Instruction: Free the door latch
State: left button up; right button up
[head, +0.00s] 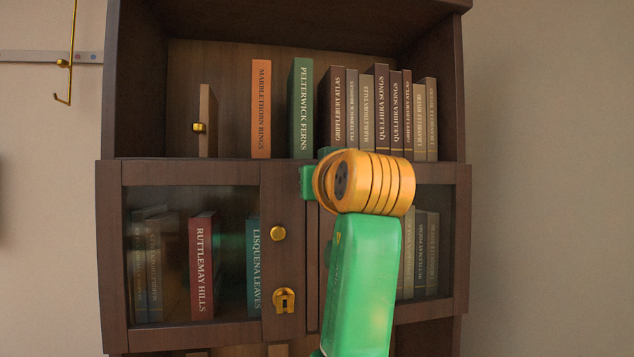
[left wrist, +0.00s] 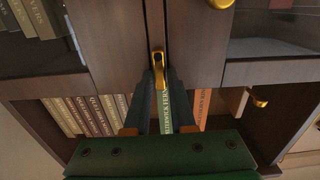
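The gold door latch (left wrist: 158,68) shows in the left wrist view, at the seam between the two cabinet doors by the shelf edge. My left gripper (left wrist: 161,76) has its two dark fingers on either side of the latch's free end. They look slightly apart, and I cannot tell whether they touch it. In the head view my green arm and orange wrist hide the latch and most of the left gripper. The left glass door (head: 266,205) looks closed, with a round gold knob (head: 278,233) and a gold keyhole plate (head: 283,300). My right gripper is in no view.
Upright books (head: 302,105) fill much of the open shelf above the doors. A small wooden panel with a gold knob (head: 199,127) stands at that shelf's left. More books (head: 203,265) stand behind the glass. A gold hooked rod (head: 68,70) hangs on the left wall.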

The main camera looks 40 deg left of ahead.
pick_arm(q)
jog(key=shift+o, duration=1.3)
